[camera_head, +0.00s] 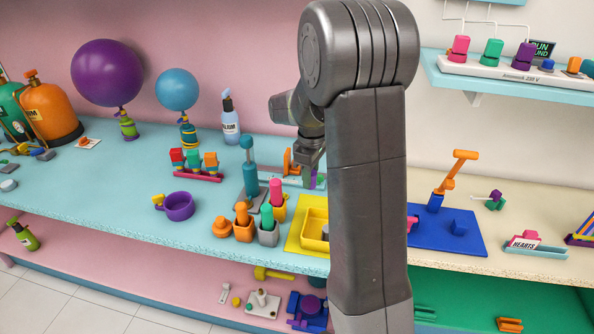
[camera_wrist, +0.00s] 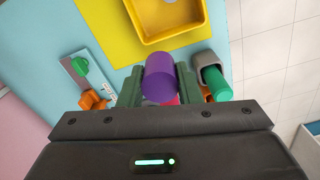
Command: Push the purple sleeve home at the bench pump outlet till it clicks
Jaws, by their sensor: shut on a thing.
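The purple sleeve (camera_wrist: 160,77) is a short cylinder between the two green finger pads of my gripper (camera_wrist: 158,88) in the wrist view. My gripper (camera_head: 312,174) is shut on it. In the head view the sleeve (camera_head: 313,179) shows as a small purple patch beside my arm, above the back of the yellow tray. A teal upright piece (camera_head: 249,178) on a grey base stands left of it and may be the bench pump. I cannot make out the outlet, nor whether the sleeve touches anything. My arm hides part of that area.
A yellow tray (camera_head: 294,240) lies just in front of my gripper. Coloured cylinders in small cups, including a green one (camera_head: 267,217), stand left of the tray. A blue mat (camera_head: 475,243) is right of my arm.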

